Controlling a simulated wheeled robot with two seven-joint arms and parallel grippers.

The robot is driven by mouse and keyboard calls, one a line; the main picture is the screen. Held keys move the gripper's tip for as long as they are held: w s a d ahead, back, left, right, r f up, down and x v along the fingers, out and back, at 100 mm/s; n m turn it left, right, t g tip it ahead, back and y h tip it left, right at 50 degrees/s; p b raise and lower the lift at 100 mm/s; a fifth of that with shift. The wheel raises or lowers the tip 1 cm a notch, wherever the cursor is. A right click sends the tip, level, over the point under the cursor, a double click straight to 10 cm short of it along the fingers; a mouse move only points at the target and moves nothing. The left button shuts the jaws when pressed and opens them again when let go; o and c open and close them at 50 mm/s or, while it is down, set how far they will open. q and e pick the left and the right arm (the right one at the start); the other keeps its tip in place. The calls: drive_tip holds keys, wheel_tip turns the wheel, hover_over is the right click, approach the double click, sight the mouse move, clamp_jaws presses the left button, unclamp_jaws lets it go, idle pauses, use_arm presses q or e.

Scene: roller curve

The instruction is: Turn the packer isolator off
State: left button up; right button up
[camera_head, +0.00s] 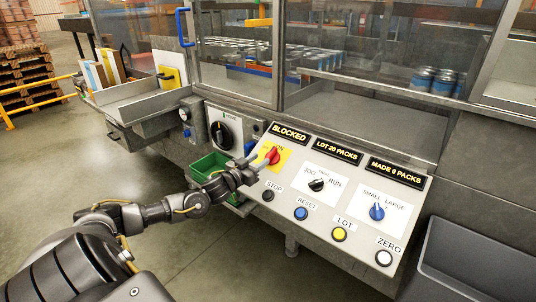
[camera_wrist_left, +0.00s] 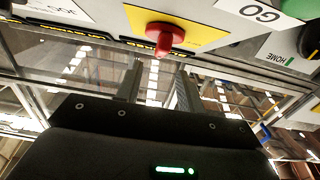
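A red rotary knob (camera_head: 272,155) sits on a yellow plate (camera_head: 284,158) at the upper left of the sloped control panel. My right gripper is not in view.
The panel also carries a JOG/RUN knob (camera_head: 317,185), a SMALL/LARGE knob (camera_head: 377,211) and STOP (camera_head: 267,195), RESET (camera_head: 301,213), LOT (camera_head: 339,234) and ZERO (camera_head: 384,258) buttons. A black rotary switch (camera_head: 222,131) and a green bin (camera_head: 208,166) are left of the panel.

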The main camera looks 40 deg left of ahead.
sight(271, 152)
use_arm(q)
drive_tip(key=w, duration=0.6)
clamp_jaws()
